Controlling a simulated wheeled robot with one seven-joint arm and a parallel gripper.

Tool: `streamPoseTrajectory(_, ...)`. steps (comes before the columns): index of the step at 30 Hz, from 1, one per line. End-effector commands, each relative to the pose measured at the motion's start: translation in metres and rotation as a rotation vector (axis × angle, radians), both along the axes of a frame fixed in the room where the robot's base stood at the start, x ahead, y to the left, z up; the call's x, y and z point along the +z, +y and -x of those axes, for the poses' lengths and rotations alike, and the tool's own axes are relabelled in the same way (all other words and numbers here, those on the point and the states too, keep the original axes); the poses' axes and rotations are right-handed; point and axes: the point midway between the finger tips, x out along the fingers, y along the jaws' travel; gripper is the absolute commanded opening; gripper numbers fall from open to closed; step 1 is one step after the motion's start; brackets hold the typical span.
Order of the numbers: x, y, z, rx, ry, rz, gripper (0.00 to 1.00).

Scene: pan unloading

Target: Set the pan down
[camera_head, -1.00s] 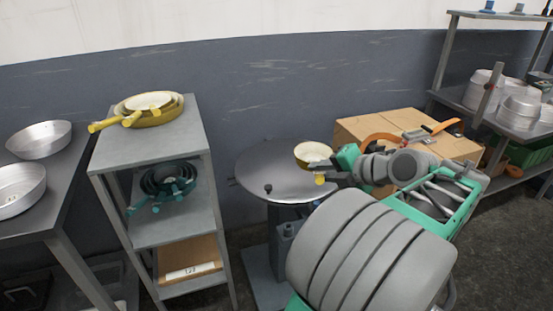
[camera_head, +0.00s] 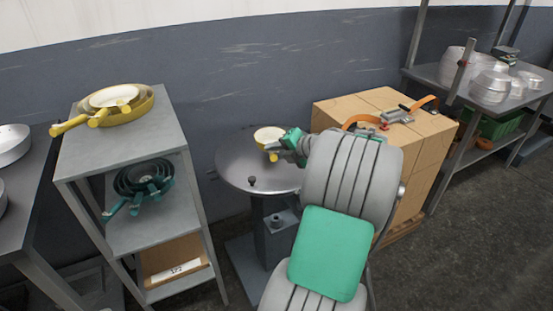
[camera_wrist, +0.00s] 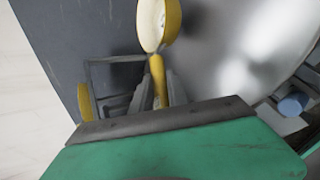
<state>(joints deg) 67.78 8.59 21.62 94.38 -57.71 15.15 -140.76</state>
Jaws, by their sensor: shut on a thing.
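My arm hides the table's right side.
A grey shelf stand (camera_head: 184,130) left of the round table bears nested yellow pans (camera_head: 125,112) on top and dark green pans (camera_head: 145,178) below. Cardboard boxes (camera_head: 345,108) stand to the right. A small dark knob (camera_head: 252,181) is on the table's front part.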

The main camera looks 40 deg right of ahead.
Motion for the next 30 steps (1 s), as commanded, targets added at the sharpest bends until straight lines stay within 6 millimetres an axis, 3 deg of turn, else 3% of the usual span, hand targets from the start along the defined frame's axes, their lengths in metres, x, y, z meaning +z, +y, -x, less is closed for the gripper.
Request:
streamPoseTrajectory(7,-0.037,-0.004,-0.006,-0.003,0.000,-0.002,0.00)
streamPoseTrajectory(17,-0.041,-0.005,-0.005,-0.004,-0.001,0.001,0.00)
streamPoseTrajectory(18,-0.040,-0.004,-0.005,-0.004,0.000,0.000,0.22)
streamPoseTrajectory(25,-0.040,-0.004,-0.005,-0.004,0.000,0.000,0.41)
streamPoseTrajectory(30,-0.040,-0.004,-0.005,-0.004,0.000,0.000,0.41)
